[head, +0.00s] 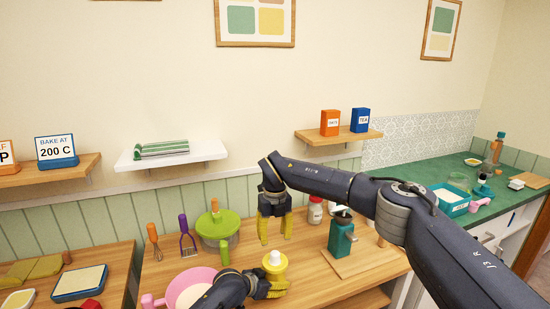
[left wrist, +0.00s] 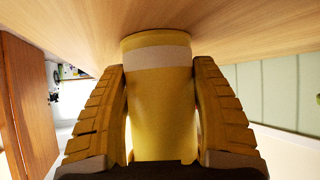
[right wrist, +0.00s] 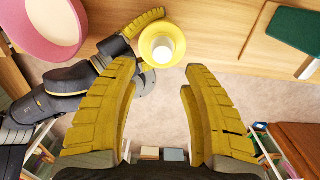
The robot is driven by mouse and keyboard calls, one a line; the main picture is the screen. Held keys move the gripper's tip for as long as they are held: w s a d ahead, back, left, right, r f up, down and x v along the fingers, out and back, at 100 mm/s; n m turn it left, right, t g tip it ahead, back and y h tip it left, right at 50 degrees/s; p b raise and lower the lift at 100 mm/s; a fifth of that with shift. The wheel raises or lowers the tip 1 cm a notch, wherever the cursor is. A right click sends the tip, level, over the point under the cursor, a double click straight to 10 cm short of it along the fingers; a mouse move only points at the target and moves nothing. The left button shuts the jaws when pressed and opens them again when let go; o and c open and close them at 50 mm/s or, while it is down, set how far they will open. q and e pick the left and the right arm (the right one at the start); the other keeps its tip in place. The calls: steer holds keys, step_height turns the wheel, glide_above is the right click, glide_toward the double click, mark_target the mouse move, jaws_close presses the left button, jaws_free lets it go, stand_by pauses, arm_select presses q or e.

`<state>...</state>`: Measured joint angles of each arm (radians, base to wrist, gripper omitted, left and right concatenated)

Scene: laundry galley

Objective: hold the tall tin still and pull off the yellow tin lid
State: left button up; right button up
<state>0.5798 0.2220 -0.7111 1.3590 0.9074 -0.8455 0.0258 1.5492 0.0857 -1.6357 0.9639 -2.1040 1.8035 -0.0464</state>
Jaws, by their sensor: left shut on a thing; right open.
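The tall tin (left wrist: 160,105) is yellow with a pale band and stands upright on the wooden counter. The yellow tin lid (head: 274,263) sits on top with a white knob; the right wrist view shows it from above (right wrist: 147,43). My left gripper (head: 274,286) is shut on the tin's body from the side, with one finger along each side in the left wrist view. My right gripper (head: 274,228) is open and empty, pointing down above the counter. It is higher than the lid and apart from it. The left gripper hides part of the tin's body in the head view.
A teal grinder (head: 341,238) stands to the right near a wooden board (head: 368,262). A red-and-white jar (head: 315,211) is behind. Bare counter lies between tin and grinder.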

mark_target(275, 253)
steer(key=shift+d+f, duration=0.15)
steer(key=shift+f, duration=4.3)
steer(key=shift+c, duration=0.5)
jaws_close()
